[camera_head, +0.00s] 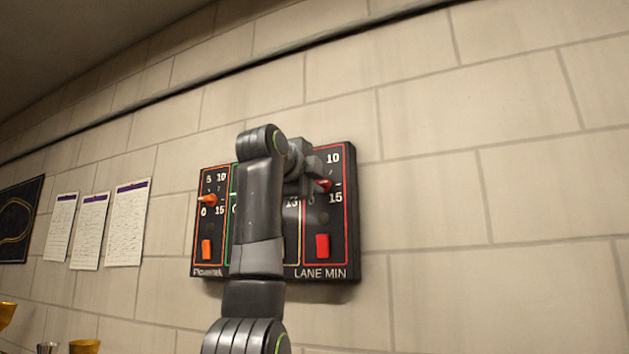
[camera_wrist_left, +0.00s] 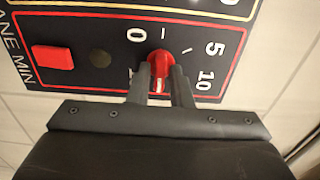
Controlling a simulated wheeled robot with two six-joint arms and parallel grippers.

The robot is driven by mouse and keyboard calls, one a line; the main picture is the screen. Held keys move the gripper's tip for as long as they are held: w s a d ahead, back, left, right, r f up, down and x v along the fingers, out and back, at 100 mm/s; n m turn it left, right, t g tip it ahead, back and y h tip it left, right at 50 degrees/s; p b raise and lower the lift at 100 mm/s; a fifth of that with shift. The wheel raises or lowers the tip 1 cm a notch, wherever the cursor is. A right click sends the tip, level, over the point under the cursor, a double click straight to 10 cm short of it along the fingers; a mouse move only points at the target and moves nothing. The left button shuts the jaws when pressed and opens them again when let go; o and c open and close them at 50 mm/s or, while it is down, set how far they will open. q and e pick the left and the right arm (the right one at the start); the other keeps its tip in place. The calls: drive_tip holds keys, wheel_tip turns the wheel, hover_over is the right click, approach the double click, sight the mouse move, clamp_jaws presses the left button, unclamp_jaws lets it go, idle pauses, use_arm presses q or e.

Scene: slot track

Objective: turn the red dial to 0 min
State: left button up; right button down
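The red dial (camera_head: 323,186) is on the right section of a black wall panel. In the left wrist view, the dial (camera_wrist_left: 160,68) sits among the marks 0, 5 and 10; a finger partly covers another mark. The white line on its handle points down in that view, between the 10 and the partly hidden mark. My left gripper (camera_head: 313,178) is at the panel. Its fingers (camera_wrist_left: 161,84) are close together on either side of the dial's handle and appear shut on it. My right gripper is not in view.
The panel (camera_head: 352,250) has an orange dial (camera_head: 208,199) at left and red (camera_head: 322,246) and orange (camera_head: 206,249) rectangular buttons below. My left arm hides the panel's middle. Paper sheets (camera_head: 126,223) hang at left. The brick wall right of the panel is clear.

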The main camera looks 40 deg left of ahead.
use_arm(q)
clamp_jaws()
